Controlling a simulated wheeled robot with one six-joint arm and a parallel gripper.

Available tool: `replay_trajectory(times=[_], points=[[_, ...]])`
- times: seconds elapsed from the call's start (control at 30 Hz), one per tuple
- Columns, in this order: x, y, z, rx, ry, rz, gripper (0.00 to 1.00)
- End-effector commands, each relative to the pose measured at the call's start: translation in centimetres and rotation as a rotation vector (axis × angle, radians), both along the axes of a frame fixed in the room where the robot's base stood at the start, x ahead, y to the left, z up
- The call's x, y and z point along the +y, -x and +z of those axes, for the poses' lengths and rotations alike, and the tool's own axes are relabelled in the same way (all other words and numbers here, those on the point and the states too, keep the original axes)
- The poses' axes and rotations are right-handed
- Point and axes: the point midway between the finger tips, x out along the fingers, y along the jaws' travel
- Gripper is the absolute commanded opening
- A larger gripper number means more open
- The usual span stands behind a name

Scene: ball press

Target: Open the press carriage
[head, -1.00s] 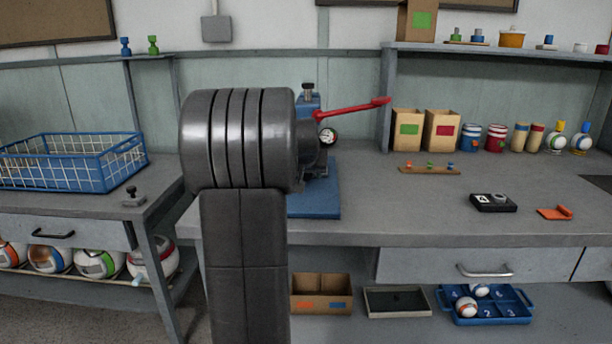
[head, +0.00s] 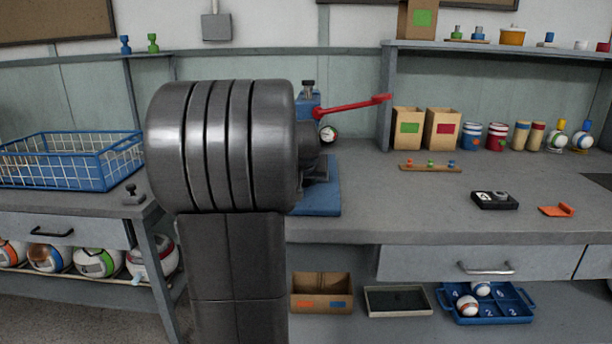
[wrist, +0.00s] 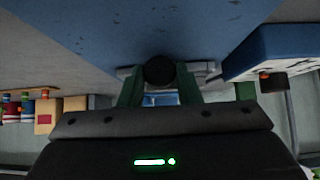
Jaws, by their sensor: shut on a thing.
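The press stands on the bench, with a blue base (head: 322,195), a blue top (head: 308,101), a red lever (head: 350,105) reaching right and up, and a round gauge (head: 328,133). My arm covers its left and middle part in the head view, so the carriage cannot be made out there. In the wrist view my gripper (wrist: 160,88) has its fingers shut on a round black knob (wrist: 159,70), close to a broad blue surface (wrist: 150,25). What the knob joins to is mostly hidden.
A blue wire basket (head: 70,176) is at the left. Paper bins (head: 408,137), cans and bottles stand at the back right. A small peg board (head: 430,168), a black device (head: 494,200) and an orange piece (head: 556,210) lie on the right bench, which has clear room between them.

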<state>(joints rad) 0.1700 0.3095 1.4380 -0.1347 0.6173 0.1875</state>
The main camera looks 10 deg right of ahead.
Motion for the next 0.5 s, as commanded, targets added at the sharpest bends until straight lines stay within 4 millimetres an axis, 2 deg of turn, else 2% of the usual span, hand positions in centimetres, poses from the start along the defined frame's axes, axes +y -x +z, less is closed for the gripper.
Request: replay_trajectory(times=[0.3,0.5], points=[[1.8,6.0,0.1,-0.005,0.001,0.001,0.00],[2.4,8.3,0.1,-0.004,0.000,0.001,0.00]])
